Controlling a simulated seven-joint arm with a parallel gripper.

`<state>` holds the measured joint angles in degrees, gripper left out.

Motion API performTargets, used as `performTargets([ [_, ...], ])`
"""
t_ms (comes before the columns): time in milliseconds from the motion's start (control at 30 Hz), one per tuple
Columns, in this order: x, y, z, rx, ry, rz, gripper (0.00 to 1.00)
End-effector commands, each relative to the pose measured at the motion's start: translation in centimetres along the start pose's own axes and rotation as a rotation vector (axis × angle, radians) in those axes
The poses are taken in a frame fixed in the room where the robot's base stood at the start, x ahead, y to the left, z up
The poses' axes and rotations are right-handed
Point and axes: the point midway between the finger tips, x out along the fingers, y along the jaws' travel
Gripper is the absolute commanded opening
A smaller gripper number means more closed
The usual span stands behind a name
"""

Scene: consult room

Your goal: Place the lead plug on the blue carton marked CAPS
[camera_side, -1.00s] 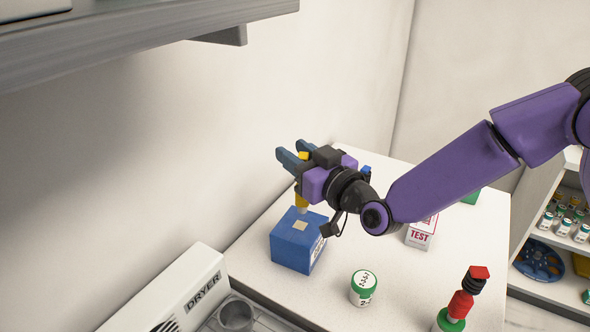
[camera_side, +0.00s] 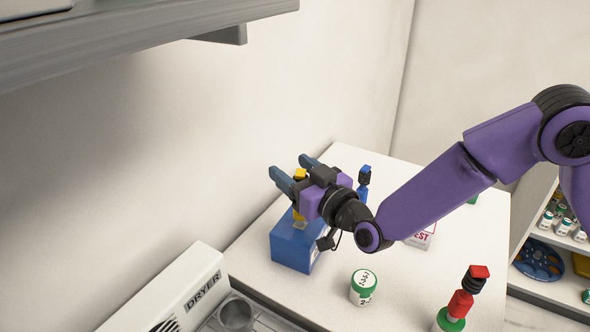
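The blue carton (camera_side: 291,250) stands on the white table near the wall. The marking on its side is not readable. A yellow piece with a pale lower end (camera_side: 300,174), which I take as the lead plug, stands upright over the carton's top. Its pale lower end appears to touch the carton top, and its middle is hidden by my gripper. My gripper (camera_side: 290,166) is above the carton with its two blue-grey fingers spread, one on each side of the yellow piece. A gap shows between the fingers and the piece.
A blue-and-black piece (camera_side: 364,182) stands behind my gripper. A TEST box (camera_side: 422,238) is partly hidden by my arm. A dryer (camera_side: 190,290) is front left.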

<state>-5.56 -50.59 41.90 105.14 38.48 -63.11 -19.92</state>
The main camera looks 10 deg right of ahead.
Motion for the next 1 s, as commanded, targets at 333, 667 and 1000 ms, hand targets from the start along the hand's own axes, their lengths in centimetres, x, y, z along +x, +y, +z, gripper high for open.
performTargets([
  [333, -0.9, -0.1, -0.3, -0.001, -0.001, -0.002, 0.61],
  [667, -6.5, -0.1, -0.3, -0.002, -0.002, -0.003, 0.61],
  [1000, -11.2, -0.1, -0.3, 0.000, 0.000, -0.002, 0.61],
])
